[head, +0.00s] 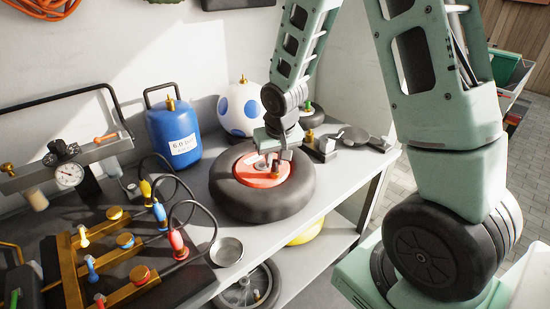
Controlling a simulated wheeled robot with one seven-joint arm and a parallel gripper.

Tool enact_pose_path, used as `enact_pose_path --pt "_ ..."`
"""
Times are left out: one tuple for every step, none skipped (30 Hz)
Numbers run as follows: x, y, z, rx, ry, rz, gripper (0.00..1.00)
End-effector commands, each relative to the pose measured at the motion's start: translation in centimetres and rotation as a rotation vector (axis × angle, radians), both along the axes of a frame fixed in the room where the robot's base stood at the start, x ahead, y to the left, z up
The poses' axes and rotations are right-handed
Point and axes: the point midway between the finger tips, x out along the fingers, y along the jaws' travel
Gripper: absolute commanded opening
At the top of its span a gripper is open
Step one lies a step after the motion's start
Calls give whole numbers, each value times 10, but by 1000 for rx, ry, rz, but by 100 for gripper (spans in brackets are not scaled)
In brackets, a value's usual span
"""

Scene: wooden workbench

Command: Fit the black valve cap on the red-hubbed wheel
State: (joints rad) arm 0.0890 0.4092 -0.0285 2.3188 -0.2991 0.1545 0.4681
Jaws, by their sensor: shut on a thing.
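The red-hubbed wheel lies flat on the grey bench top, a thick black tyre (262,205) around a red hub (246,174). My gripper (273,160) points down over the hub, with its fingers low at the hub's middle to right side. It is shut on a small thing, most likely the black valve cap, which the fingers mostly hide. A small copper-coloured piece (276,171) shows at the fingertips. I cannot tell whether the held thing touches the wheel's valve.
A blue tank (173,131) and a white ball-shaped tank with blue spots (240,108) stand behind the wheel. A gauge rack (70,175) and brass manifold with hoses (110,250) fill the left.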

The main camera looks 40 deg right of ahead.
Motion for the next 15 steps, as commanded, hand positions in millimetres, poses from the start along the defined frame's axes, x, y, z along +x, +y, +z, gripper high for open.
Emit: enact_pose_path --pt "0 0 -2 0 0 0 0" --pt "0 0 -3 0 0 1 0" --pt "0 0 -3 0 0 1 0" --pt "0 0 -3 0 0 1 0" --pt "0 0 -4 0 0 1 0" --pt "0 0 -4 0 0 1 0" --pt "0 0 -3 0 0 1 0" --pt "0 0 -3 0 0 1 0" --pt "0 0 -3 0 0 1 0" --pt "0 0 -3 0 0 0 0" --pt "0 0 -3 0 0 0 0" --pt "0 0 -3 0 0 0 0" --pt "0 0 -3 0 0 0 0" --pt "0 0 -3 0 0 0 0" --pt "0 0 -3 0 0 0 23"
